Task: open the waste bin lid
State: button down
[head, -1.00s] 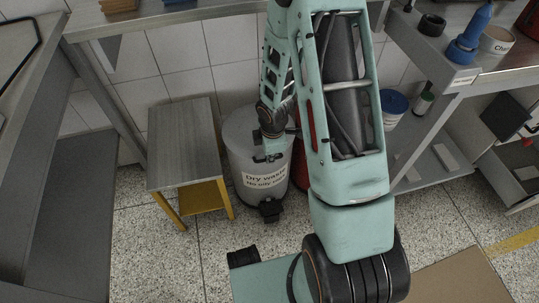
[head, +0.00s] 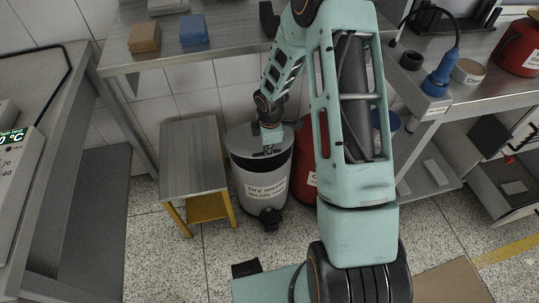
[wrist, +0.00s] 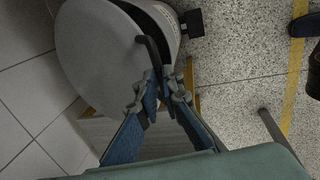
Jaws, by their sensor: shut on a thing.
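The grey round waste bin (head: 258,196) stands on the floor with a "Dry waste" label on its front. Its grey lid (head: 243,137) is tilted, its front raised off the rim, and a dark gap shows below it. My gripper (head: 270,151) is at the front of the lid. In the wrist view, my gripper (wrist: 164,78) is shut on the dark lid handle (wrist: 149,47). The lid fills the upper left there (wrist: 95,45), with the dark gap beside it. The fingers hide part of the handle.
A red container (head: 304,185) is close on the right, partly behind my arm. A metal workbench (head: 230,35) overhangs behind.

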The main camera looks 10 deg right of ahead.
jog(key=w+r+p, duration=0.1)
jog(key=w+r, duration=0.1)
jog(key=w+r+p, duration=0.1)
jog(key=r, duration=0.1)
jog(key=shift+w+r+p, duration=0.3)
jog(key=shift+w+p, duration=0.05)
jog(key=c, duration=2.6)
grip_release()
jog(key=shift+f, duration=0.35)
jog(key=o, duration=0.6)
jog(key=shift+s, duration=0.15)
jog(key=shift+c, duration=0.2)
notch_tip(320, 180, up, 12)
jog(key=s, duration=0.2)
jog(key=shift+s, duration=0.15)
jog(key=shift+f, duration=0.15)
